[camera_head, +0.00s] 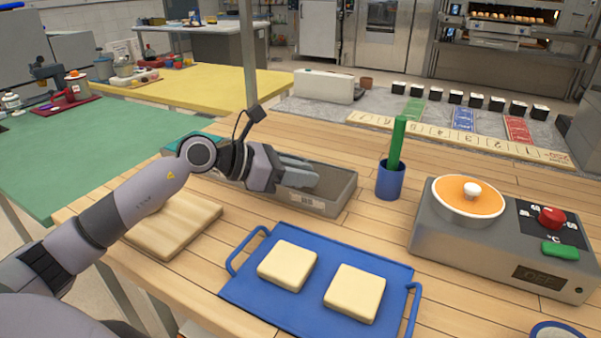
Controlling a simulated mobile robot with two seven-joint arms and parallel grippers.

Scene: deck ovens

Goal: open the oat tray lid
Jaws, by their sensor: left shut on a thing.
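The oat tray (335,196) is a long, low grey box with a small label on its front, on the wooden table behind the blue tray. A teal part (183,146) shows at its left end, partly behind my arm. My left gripper (305,177) reaches in from the left over the middle of the tray, its grey fingers pointing right. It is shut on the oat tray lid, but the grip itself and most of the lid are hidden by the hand. My right gripper is not in view.
A blue tray (242,291) with two pale square slabs lies in front. A wooden board (175,228) lies under my forearm. A blue cup (390,182) with a green stick stands right of the oat tray, and a grey cooker (460,248) with an orange-lidded pot is farther right.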

